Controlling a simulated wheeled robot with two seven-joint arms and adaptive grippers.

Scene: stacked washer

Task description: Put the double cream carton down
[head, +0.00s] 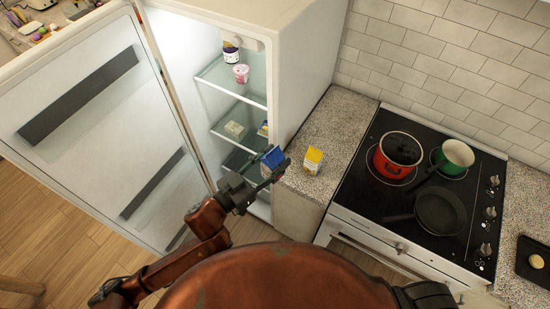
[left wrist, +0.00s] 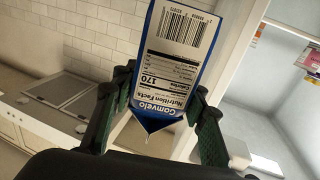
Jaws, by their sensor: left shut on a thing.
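The double cream carton (head: 272,157) is blue and white, with a pointed blue end. My left gripper (head: 268,174) is shut on it and holds it in front of the open fridge, left of the counter. In the left wrist view the carton (left wrist: 178,50) sits between the two fingers (left wrist: 163,105), its barcode and nutrition panel facing the camera and its print upside down. My right gripper is not in view.
A yellow and white carton (head: 313,160) stands on the speckled counter (head: 335,125), which has free room around it. The fridge door (head: 85,110) is open; shelves (head: 245,92) hold several items. The hob (head: 405,205) carries a red pot (head: 397,155), a green pot (head: 453,157) and a black pan (head: 438,211).

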